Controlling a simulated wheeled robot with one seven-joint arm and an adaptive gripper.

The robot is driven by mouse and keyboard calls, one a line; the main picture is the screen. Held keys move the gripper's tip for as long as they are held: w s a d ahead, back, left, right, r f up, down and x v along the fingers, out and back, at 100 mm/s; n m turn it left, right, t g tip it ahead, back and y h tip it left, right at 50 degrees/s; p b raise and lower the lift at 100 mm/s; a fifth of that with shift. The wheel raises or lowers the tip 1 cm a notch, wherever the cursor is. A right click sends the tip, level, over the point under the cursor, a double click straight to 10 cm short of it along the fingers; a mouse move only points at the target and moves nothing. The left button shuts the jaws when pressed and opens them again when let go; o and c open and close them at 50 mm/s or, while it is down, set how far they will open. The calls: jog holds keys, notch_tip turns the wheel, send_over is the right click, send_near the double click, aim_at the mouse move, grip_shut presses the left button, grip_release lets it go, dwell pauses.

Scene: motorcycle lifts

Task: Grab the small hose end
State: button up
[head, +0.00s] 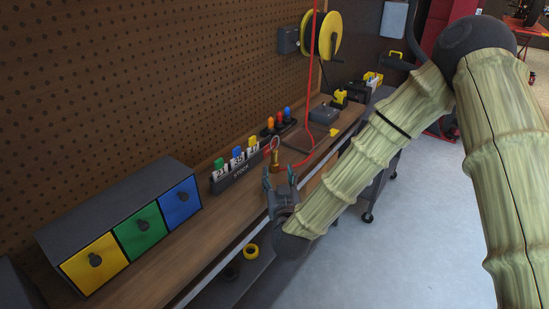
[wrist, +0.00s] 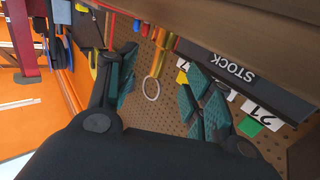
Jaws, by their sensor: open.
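The small hose end looks like a brass-coloured fitting (head: 275,158) with a thin ring at its top, standing by the bench edge in the head view. In the wrist view the yellow-brass fitting (wrist: 161,54) and its pale ring show between my finger pads, ahead of them. My gripper (head: 280,177) is open and empty, just below and in front of the fitting. Its teal pads also show in the wrist view (wrist: 165,85), spread to either side. I cannot tell whether a finger touches the fitting. A red hose (head: 312,90) hangs from the yellow reel (head: 327,35) to the bench.
A dark STOCK rack (head: 238,178) with coloured number tags stands beside the fitting, close to one finger in the wrist view. A drawer unit (head: 110,213) with yellow, green and blue fronts is at the left. A pegboard wall (head: 150,75) rises behind. The floor (head: 400,240) at the right is clear.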

aim_at(275, 161)
jog(key=shift+w+r, duration=0.25)
jog(key=shift+w, duration=0.25)
jog(key=shift+w+r, duration=0.15)
jog(key=shift+r, duration=0.1)
jog(key=w, duration=0.2)
jog(key=shift+w+d+f+p, duration=0.1)
jog(key=shift+w+f+p, duration=0.2)
jog(key=shift+f, duration=0.1)
jog(key=shift+w+a+r+p, duration=0.25)
jog(key=shift+w+p, duration=0.1)
jog(key=shift+w, duration=0.1)
jog(key=shift+w+a+f+p, duration=0.15)
jog(key=shift+w+a+p, duration=0.05)
jog(key=shift+w, duration=0.75)
jog(key=shift+w+a+f+p, duration=0.1)
jog(key=shift+w+a+p, duration=0.1)
jog(key=shift+w, duration=0.7)
grip_shut()
